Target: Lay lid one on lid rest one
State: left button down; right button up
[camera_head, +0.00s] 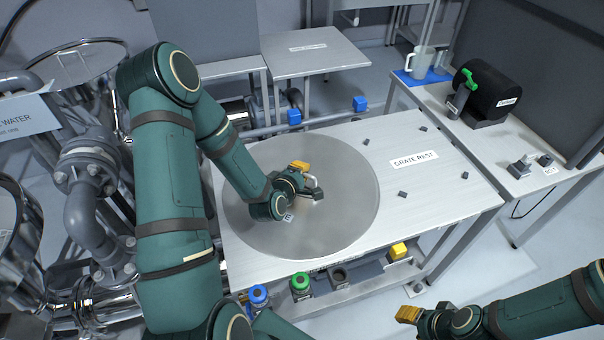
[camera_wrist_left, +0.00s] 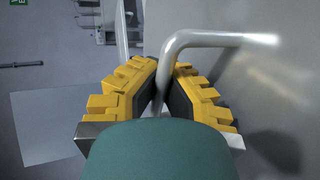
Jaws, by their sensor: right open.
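A large round grey lid (camera_head: 340,215) is over the left part of the white table in the head view. I cannot tell whether it touches the table. Its bent bar handle (camera_wrist_left: 215,39) shows in the left wrist view. My left gripper (camera_head: 308,183) is at this handle, near the lid's middle; its yellow-backed fingers (camera_wrist_left: 161,95) close on the bar from both sides. My right gripper (camera_head: 408,315) is open and empty at the lower right, away from the tables. Which surface is lid rest one cannot be read.
The table's right part, labelled GRATE REST (camera_head: 415,159), is bare except for small dark blocks. A grey table (camera_head: 318,62) at the back has a label too small to read. A side bench (camera_head: 440,97) holds a jug and black drum. Pipes (camera_head: 85,205) crowd the left.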

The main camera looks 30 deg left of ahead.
pick_arm(q)
jog(key=shift+f, duration=0.3)
jog(key=shift+r, duration=0.1)
jog(key=c, duration=1.1)
grip_release()
jog(key=shift+c, duration=0.2)
jog(key=v, duration=0.6)
jog(key=shift+s, duration=0.25)
jog(key=p+v, duration=0.4)
jog(key=p, duration=0.3)
jog(key=shift+r, duration=0.1)
jog(key=shift+s+d+r+p, duration=0.1)
jog(key=shift+s+p, duration=0.65)
jog(key=shift+p, duration=0.4)
pick_arm(e)
notch_tip(320, 180, up, 9)
jog(key=w, duration=0.2)
jog(key=shift+d+r+t, duration=0.15)
jog(key=shift+d+t, duration=0.1)
jog(key=shift+t, duration=0.05)
jog(key=shift+w, duration=0.1)
